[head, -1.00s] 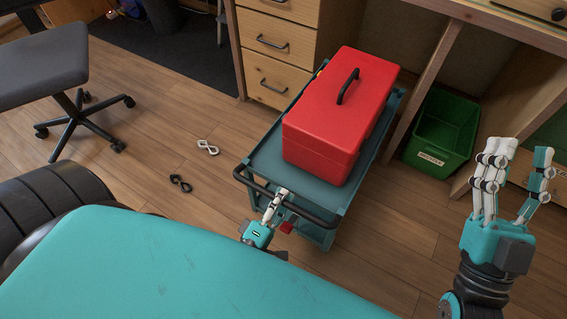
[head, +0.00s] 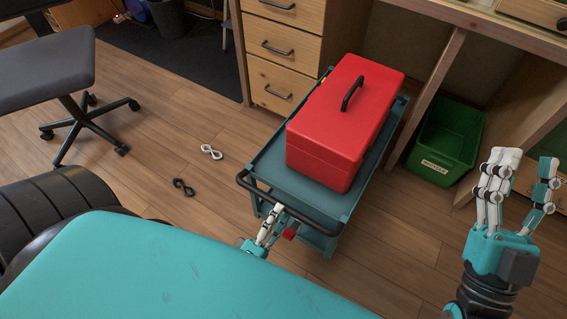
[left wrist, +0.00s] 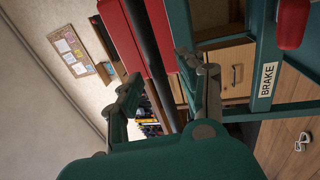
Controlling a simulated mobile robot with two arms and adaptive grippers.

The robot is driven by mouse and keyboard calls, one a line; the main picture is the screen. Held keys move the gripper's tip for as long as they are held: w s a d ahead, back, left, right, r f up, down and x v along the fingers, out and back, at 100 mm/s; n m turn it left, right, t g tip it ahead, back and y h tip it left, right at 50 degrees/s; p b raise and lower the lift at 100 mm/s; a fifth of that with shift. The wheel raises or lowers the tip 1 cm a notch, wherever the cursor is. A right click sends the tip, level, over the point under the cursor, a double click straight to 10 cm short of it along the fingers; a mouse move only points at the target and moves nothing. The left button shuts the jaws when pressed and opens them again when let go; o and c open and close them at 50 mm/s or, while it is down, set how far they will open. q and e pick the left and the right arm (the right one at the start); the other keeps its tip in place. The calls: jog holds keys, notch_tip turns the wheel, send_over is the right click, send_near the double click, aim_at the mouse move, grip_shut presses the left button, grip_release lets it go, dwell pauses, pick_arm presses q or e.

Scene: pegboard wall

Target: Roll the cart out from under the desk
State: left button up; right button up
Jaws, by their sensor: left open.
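The teal cart (head: 271,177) stands partly under the desk (head: 500,25), with a red toolbox (head: 337,125) on its top. Its black handle bar (head: 313,222) faces me. My left gripper (head: 277,212) is at the handle, left of its middle. In the left wrist view its open fingers (left wrist: 158,88) lie on either side of the black bar (left wrist: 150,60); contact is unclear. A red brake part (head: 289,234) sits just right of that gripper, and a BRAKE label (left wrist: 268,80) shows in the left wrist view. My right gripper (head: 522,180) is raised, open and empty.
A wooden drawer unit (head: 280,50) stands close on the cart's left, and a desk leg (head: 432,90) and green bin (head: 447,140) on its right. An office chair (head: 50,75) is at far left.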

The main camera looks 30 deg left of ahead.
pick_arm(q)
jog(key=s+f, duration=0.1)
jog(key=s, duration=0.7)
jog(key=shift+s+a+f, duration=0.15)
jog(key=shift+s+f, duration=0.1)
jog(key=shift+f, duration=0.1)
